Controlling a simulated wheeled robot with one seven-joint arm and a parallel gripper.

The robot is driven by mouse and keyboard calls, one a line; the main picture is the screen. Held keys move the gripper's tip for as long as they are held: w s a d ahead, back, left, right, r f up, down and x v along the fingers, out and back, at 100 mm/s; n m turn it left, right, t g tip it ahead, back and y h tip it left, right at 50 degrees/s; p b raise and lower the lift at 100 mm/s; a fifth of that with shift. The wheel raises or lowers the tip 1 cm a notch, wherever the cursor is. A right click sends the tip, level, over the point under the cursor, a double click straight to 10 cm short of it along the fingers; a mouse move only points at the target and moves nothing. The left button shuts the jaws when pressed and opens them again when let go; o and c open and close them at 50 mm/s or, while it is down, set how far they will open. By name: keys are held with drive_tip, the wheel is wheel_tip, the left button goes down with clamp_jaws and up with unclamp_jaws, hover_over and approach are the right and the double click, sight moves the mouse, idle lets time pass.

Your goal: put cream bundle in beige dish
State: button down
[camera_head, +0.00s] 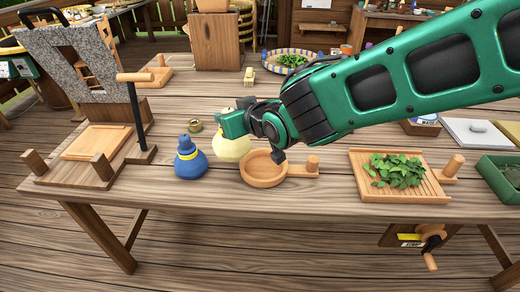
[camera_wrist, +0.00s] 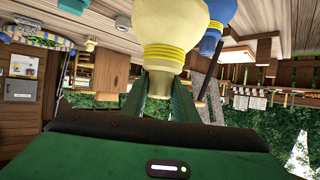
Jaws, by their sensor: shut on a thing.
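The cream bundle (camera_head: 232,148) is a pale yellow pouch just left of and behind the beige dish. My gripper (camera_head: 229,124) is shut on its neck from above. In the wrist view the cream bundle (camera_wrist: 172,30) sits between the green fingers (camera_wrist: 165,88), its yellow bands showing. The beige dish (camera_head: 264,182) is a round shallow wooden bowl with a short handle to the right, on the table. It looks empty, though my wrist hides part of its back. I cannot tell whether the bundle touches the table.
A blue bundle (camera_head: 190,164) stands left of the cream one; it also shows in the wrist view (camera_wrist: 211,36). A slatted tray of green leaves (camera_head: 364,186) is right of the dish. A wooden stand with a dark post (camera_head: 136,120) is at the left. The table's front strip is clear.

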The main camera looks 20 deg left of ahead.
drive_tip(key=w+d+f, duration=0.4)
drive_tip(key=d+f, duration=0.3)
drive_tip(key=f, duration=0.2)
drive_tip(key=shift+w+d+f, duration=0.2)
drive_tip(key=shift+w+d, duration=0.1)
drive_tip(key=shift+d, duration=0.1)
drive_tip(key=c, duration=1.4)
unclamp_jaws()
drive_tip(key=shift+f, duration=0.1)
drive_tip(key=v, duration=1.2)
drive_tip(key=shift+d, duration=0.1)
